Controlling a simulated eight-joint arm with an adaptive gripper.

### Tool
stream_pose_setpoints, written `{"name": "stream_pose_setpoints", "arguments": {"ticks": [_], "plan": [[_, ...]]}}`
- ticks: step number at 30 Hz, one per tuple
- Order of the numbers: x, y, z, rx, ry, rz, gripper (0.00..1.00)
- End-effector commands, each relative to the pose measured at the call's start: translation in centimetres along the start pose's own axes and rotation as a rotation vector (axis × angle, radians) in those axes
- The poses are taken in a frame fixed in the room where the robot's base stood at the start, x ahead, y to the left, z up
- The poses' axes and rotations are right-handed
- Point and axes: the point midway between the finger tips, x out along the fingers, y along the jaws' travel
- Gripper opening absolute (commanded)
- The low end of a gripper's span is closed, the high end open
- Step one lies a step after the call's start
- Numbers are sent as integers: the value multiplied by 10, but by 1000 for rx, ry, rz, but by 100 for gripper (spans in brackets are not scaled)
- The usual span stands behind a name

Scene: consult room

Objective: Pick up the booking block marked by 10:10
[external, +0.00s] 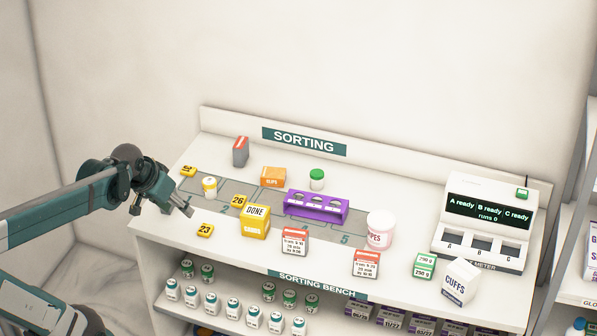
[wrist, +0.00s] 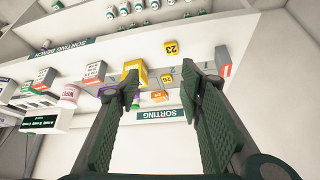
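Two white blocks with red tops and small print, the left red-topped block (external: 295,242) and the right red-topped block (external: 366,264), stand near the bench's front edge. A grey block with a red face (external: 240,152) stands at the back left. The print is too small to tell which is marked 10:10. In the wrist view the left red-topped block (wrist: 95,72), the right one (wrist: 42,78) and the grey-red block (wrist: 222,60) also show. My gripper (external: 162,207) is at the bench's left end, apart from these blocks. Its fingers (wrist: 162,88) are spread and empty.
A yellow DONE box (external: 255,222) stands left of the left red-topped block. A purple tray (external: 317,205), pink-white tub (external: 380,229), green-white block (external: 424,265), CUFFS box (external: 458,282) and white meter (external: 484,225) also stand on the bench. Number tags lie at left.

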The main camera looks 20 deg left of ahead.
Motion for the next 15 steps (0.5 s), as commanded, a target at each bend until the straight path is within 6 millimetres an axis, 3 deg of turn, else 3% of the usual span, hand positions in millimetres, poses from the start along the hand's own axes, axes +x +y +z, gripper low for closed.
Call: {"name": "stream_pose_setpoints", "arguments": {"ticks": [15], "plan": [[23, 61, -76, 222, -49, 114, 38]]}}
